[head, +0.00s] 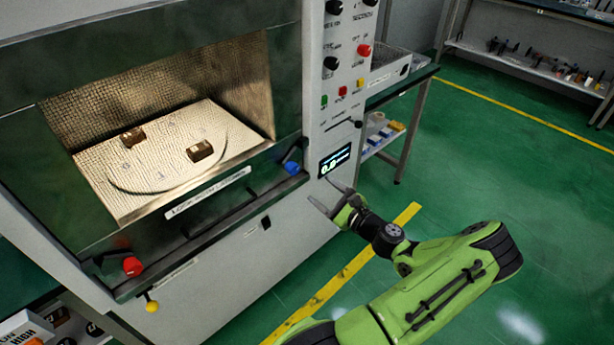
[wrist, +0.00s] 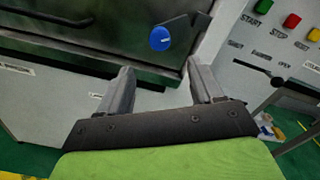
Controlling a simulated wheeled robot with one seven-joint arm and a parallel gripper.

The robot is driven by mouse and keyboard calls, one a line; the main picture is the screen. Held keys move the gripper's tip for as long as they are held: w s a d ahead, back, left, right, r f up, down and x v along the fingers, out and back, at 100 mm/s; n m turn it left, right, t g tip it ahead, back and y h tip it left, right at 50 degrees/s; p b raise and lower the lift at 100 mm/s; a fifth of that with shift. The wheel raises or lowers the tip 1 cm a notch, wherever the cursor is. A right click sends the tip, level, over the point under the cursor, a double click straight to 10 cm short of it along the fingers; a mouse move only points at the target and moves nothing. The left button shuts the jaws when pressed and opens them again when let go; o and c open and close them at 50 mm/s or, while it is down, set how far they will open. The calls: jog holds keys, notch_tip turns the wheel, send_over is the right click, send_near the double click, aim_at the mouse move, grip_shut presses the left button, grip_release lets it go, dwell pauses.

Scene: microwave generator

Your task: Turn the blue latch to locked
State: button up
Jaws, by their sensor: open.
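The blue latch (head: 292,168) has a round blue knob at the right end of the microwave door's lower edge. It also shows in the wrist view (wrist: 161,38), ahead of the space between my fingers, with a dark plate behind it running up to the right. My gripper (head: 325,197) is open and empty, to the right of and below the blue latch in the head view. Its two fingers in the wrist view (wrist: 160,82) are spread apart and do not touch the knob. The microwave door (head: 200,205) is a dark panel below the chamber window.
A red knob (head: 133,266) is at the door's lower left, with a yellow knob (head: 152,306) below it. A control panel (head: 345,85) with buttons and a lit display (head: 335,161) stands right of the door. A side table (head: 400,90) is behind; green floor is open at right.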

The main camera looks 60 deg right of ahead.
jog(key=shift+v, duration=2.3)
